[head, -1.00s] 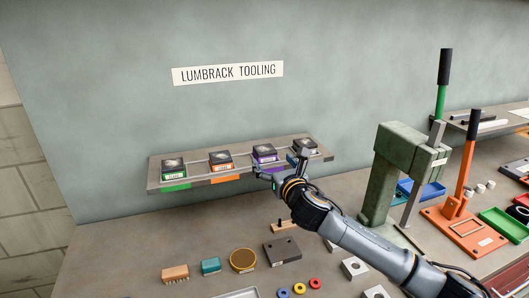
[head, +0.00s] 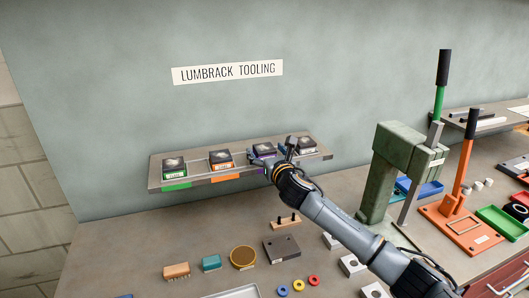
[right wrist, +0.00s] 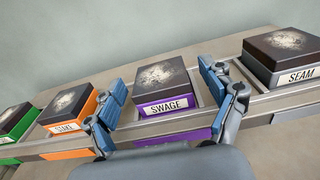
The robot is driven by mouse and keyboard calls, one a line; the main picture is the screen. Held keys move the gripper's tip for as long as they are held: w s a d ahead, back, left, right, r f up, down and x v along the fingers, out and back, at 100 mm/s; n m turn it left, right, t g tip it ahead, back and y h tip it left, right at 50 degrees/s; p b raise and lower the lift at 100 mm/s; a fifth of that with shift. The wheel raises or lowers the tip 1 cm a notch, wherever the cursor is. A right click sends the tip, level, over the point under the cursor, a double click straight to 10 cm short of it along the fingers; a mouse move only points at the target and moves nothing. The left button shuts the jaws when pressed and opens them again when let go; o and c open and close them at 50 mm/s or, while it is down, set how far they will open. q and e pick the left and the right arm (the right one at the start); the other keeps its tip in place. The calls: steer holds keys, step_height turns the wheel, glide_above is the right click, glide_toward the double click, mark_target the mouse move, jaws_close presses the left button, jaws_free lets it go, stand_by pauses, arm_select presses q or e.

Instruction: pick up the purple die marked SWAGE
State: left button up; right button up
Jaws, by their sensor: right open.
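The purple die marked SWAGE (right wrist: 166,89) sits in its slot on the rack, with a dark top and a pale worn patch. In the head view the die (head: 262,149) is mostly hidden behind my right gripper (head: 272,165). In the right wrist view my right gripper (right wrist: 165,92) is open, with one blue-padded finger on each side of the SWAGE die. A gap shows on both sides; I cannot tell whether either pad touches it. My left gripper is not in view.
On the rack (head: 198,173), the orange STAKE die (right wrist: 69,108) and green die (right wrist: 13,119) are to the left, the grey SEAM die (right wrist: 283,56) to the right. A green press (head: 384,170) stands right of the rack. Small parts lie on the bench below.

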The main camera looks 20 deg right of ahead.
steer(key=c, duration=1.6)
steer(key=shift+r, duration=0.1)
jaws_close()
